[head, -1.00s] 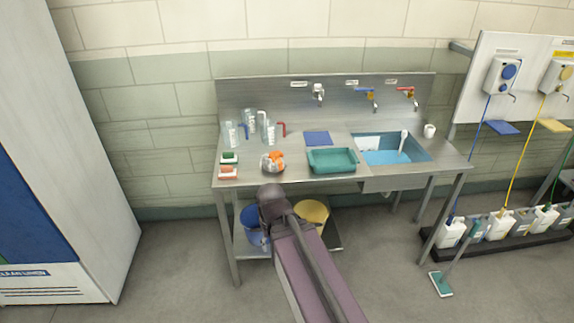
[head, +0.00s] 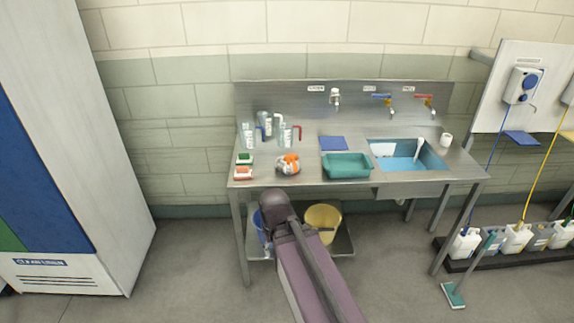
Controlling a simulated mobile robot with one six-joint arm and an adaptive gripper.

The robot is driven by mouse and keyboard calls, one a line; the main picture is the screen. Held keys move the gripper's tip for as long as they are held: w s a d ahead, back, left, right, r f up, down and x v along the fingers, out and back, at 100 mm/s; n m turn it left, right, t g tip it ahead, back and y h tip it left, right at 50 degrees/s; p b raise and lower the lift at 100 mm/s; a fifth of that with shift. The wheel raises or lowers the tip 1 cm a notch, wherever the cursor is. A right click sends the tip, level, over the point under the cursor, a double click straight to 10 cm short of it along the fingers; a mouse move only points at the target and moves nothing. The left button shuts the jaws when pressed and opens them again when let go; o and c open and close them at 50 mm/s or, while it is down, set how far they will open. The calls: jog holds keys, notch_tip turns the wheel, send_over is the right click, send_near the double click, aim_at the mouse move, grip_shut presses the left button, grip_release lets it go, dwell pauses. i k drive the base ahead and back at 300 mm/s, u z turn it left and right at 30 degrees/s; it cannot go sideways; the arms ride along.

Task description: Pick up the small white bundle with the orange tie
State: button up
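A small white bundle with an orange tie (head: 288,164) sits on the steel counter (head: 310,179), left of the teal tray and near the front edge. My arm reaches up from the bottom of the head view, and its dark end (head: 276,204) is in front of and below the counter edge, short of the bundle. The gripper's fingers cannot be made out, so whether it is open or shut is hidden. Nothing is seen held.
A teal tray (head: 346,166) stands right of the bundle, with a blue sink basin (head: 405,155) beyond. Green and orange brushes (head: 243,166) lie left, and clear jugs (head: 248,135) stand behind. A yellow bucket (head: 323,220) is on the lower shelf. A white cabinet (head: 85,130) stands left.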

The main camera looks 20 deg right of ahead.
aim_at(288, 164)
jog(key=u, duration=0.05)
jog(key=i, duration=0.9)
jog(key=z, duration=0.05)
